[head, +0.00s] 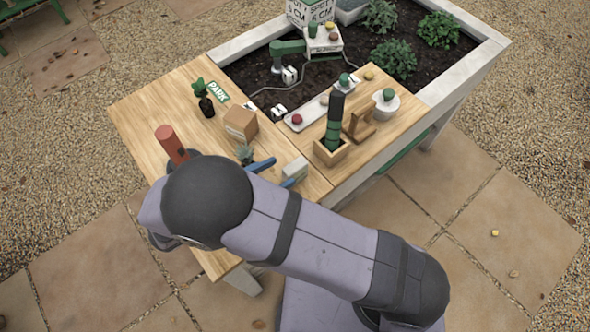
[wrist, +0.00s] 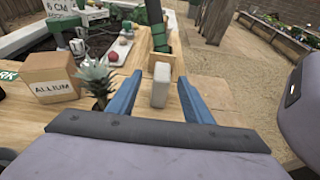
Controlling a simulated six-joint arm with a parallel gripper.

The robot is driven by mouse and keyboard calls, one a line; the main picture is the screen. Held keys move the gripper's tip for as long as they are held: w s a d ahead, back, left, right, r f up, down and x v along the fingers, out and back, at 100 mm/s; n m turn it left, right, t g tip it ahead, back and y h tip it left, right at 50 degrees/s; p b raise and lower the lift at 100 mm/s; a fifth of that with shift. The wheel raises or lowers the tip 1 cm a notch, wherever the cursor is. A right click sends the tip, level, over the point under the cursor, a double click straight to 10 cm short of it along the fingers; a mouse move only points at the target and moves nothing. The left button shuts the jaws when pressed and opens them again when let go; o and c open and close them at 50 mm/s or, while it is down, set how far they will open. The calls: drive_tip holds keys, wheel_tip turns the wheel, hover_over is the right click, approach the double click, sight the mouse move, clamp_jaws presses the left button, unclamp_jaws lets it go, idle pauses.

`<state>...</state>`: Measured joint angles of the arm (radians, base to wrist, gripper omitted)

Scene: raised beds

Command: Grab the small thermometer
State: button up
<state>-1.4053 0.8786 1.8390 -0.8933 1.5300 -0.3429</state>
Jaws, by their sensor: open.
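My gripper (head: 278,173) is open over the wooden table, with its two blue fingers spread apart. In the wrist view, the gripper (wrist: 160,79) frames a small pale upright block (wrist: 159,93) that stands between and a little beyond the fingers, with space on both sides. In the head view this block (head: 296,168) is beside the right finger. It shows no readable scale or screen, so I cannot tell whether it is the thermometer. A small white thing with a dark face (head: 278,112) lies near the bed edge; I cannot tell what it is either.
A spiky plant (wrist: 97,80) stands close to the left finger, beside a box marked ALLIUM (wrist: 51,78). A wooden holder with a green-handled tool (head: 331,151) stands beyond the block. A red cylinder (head: 171,144) and small potted plant (head: 206,104) are at left.

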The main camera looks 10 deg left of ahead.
sight(294, 166)
drive_tip(key=shift+d+p+x, duration=0.2)
drive_tip(key=shift+p+x, duration=0.8)
drive_tip(key=shift+x, duration=1.7)
drive_tip(key=shift+w+d, duration=0.1)
drive_tip(key=shift+d, duration=0.15)
clamp_jaws()
